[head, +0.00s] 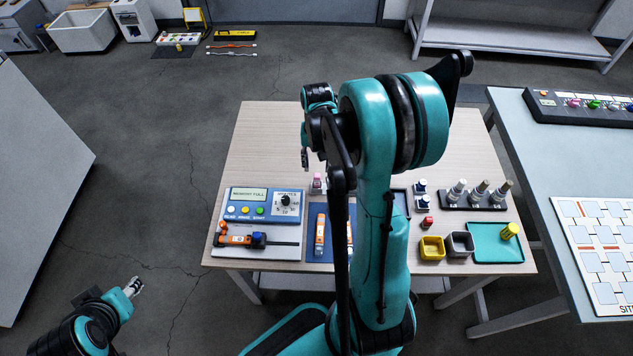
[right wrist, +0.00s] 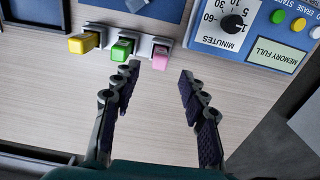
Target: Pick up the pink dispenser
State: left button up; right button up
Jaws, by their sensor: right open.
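The pink dispenser (right wrist: 160,57) is a small pink-topped block in a grey holder in the right wrist view, at the end of a row beside a green one (right wrist: 122,49) and a yellow one (right wrist: 84,42). In the head view its pink top (head: 317,180) shows just left of my right arm, which hides the other two. My right gripper (right wrist: 160,71) is open and empty, its fingers spread either side of the pink dispenser's line, apparently short of it. In the head view the right gripper (head: 305,158) is partly hidden. My left gripper (head: 133,287) is low at left, off the table.
A blue timer box (head: 262,203) stands at the table's left. Sensors on a blue mat (head: 313,247) lie in front. A yellow bin (head: 432,247), grey bin (head: 459,244), teal tray (head: 496,255) and bottle rack (head: 474,203) are at right. The table's back left is clear.

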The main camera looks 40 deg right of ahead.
aim_at(317, 175)
notch_tip(317, 175, down, 7)
jog(key=b, duration=0.3)
jog(key=shift+r, duration=0.15)
jog(key=shift+f+b, duration=0.3)
jog(key=shift+f, duration=0.1)
jog(key=shift+r, duration=0.1)
jog(key=shift+c, duration=0.9)
grip_shut()
